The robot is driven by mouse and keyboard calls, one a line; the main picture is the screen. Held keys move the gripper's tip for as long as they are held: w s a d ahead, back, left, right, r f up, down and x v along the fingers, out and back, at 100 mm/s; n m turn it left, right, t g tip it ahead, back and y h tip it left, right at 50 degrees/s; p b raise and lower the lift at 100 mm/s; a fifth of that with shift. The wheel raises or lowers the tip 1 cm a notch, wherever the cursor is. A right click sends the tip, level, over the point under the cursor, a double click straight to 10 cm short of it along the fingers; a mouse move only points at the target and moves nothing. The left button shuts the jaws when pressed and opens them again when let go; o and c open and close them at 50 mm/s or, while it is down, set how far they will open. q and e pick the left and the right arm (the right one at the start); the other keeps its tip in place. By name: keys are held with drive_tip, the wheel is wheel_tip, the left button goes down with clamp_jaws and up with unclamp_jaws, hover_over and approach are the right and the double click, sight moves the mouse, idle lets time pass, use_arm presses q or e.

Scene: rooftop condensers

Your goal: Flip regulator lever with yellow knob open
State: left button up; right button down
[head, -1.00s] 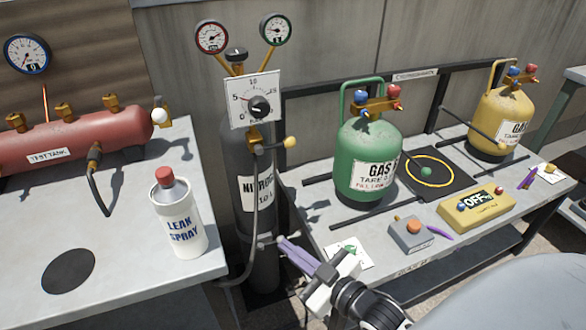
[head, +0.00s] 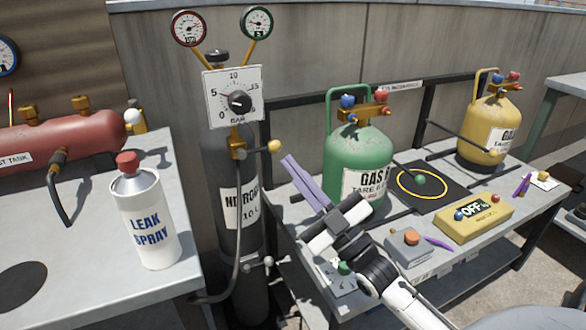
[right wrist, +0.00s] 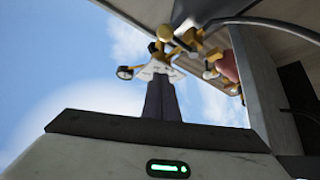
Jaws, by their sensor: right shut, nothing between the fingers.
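The yellow knob (head: 274,146) is on the end of a short lever that sticks out roughly level to the right of the brass regulator body (head: 237,146). The regulator sits on top of the dark nitrogen cylinder (head: 219,160), below a white dial plate (head: 233,97). My right gripper (head: 289,160) is shut and empty, its purple fingers pointing up and left. In the head view its tips are just below and right of the knob; I cannot tell whether they touch. My left gripper is not in view.
A green gas bottle (head: 352,150) stands close right of my right gripper. A leak spray can (head: 146,220) stands on the left table near the cylinder. A hose runs down the cylinder. A yellow scale box (head: 474,217) and grey button box (head: 410,247) lie on the right bench.

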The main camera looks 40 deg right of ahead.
sight(278, 150)
drive_tip(key=x, duration=0.7)
drive_tip(key=shift+w+r, duration=0.15)
drive_tip(key=shift+w, duration=0.05)
drive_tip(key=shift+w+d+f+b, duration=0.3)
drive_tip(key=shift+d+f+b, duration=0.2)
drive_tip(key=shift+f, duration=0.3)
drive_tip(key=shift+w+d+f+b, duration=0.3)
drive_tip(key=shift+d+f+b, duration=0.2)
drive_tip(key=shift+f, duration=0.3)
